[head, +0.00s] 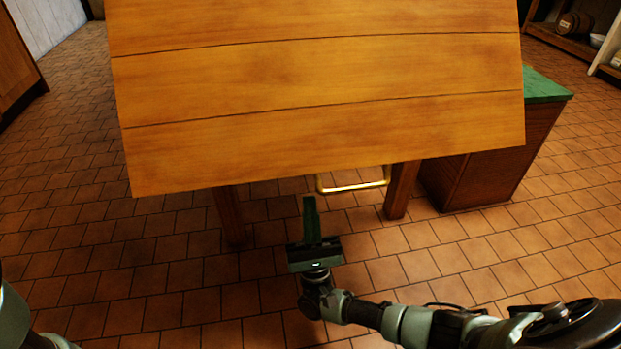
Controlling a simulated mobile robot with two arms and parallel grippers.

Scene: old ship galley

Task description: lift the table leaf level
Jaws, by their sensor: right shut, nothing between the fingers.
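The table leaf (320,110) is a wide panel of orange-brown planks that fills the upper middle of the head view. Its near edge runs lower at the left than at the right in the picture; I cannot tell its exact tilt. A brass bar handle (353,186) shows just below the near edge, right of the middle. My right gripper (309,201) is shut and empty, in front of the near edge and left of the handle, apart from it in the picture. My left gripper is out of view; only part of my left arm shows at the lower left.
Two wooden legs (230,215) (400,190) show under the leaf. A wooden cabinet with a green top (545,86) stands at its right. Shelves with a small barrel (573,25) are at the upper right, a wooden cupboard (15,60) at the upper left. The tiled floor (150,270) in front is clear.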

